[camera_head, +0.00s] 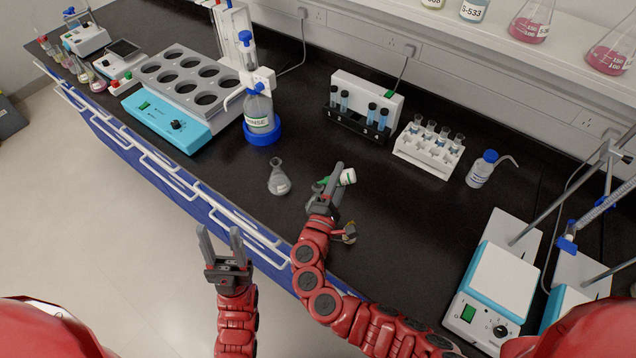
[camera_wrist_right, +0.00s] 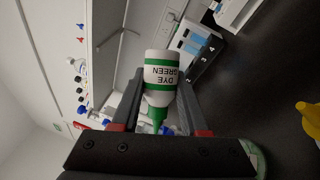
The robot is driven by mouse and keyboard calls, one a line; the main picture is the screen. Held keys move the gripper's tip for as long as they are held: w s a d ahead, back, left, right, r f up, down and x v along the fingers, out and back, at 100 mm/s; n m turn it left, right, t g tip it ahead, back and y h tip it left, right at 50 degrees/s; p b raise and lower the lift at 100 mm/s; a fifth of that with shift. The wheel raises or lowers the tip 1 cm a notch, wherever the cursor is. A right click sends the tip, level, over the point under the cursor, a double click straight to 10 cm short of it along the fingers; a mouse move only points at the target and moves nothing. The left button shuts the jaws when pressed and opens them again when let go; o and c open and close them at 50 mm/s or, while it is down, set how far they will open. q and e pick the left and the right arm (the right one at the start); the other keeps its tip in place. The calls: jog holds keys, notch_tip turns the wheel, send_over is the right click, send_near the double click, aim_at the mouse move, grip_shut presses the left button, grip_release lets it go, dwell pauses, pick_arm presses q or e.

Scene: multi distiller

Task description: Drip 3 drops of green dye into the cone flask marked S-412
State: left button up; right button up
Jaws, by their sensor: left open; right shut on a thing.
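My right gripper (camera_head: 336,176) is shut on a white bottle with green bands and a green nozzle (camera_head: 348,177). In the right wrist view the bottle (camera_wrist_right: 162,72) reads "DYE GREEN" upside down, between the two fingers. In the head view it is tipped well over, held above the bench with its nozzle end to the left. A small clear cone flask (camera_head: 279,181) stands upright on the bench just left of it, apart from it; its marking is too small to read. My left gripper (camera_head: 220,240) is open and empty, near the bench's front edge.
A small object with a yellowish part (camera_head: 349,233) is partly hidden by my right arm. A hotplate stirrer (camera_head: 492,285) stands right. Bench around the flask is clear.

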jog(key=f+m+b, duration=0.1)
jog(key=m+b, duration=0.1)
jog(key=f+m+g+b, duration=0.1)
jog(key=f+m+b, duration=0.1)
jog(key=shift+d+g+b, duration=0.2)
jog(key=shift+g+b, duration=0.1)
jog(key=shift+b, duration=0.05)
jog(key=shift+m+b, duration=0.35)
jog(key=shift+m, duration=0.35)
jog(key=shift+r+p, duration=1.5)
jog(key=shift+r, duration=1.05)
jog(key=shift+f+g+y, duration=0.15)
jog(key=shift+g+y, duration=0.15)
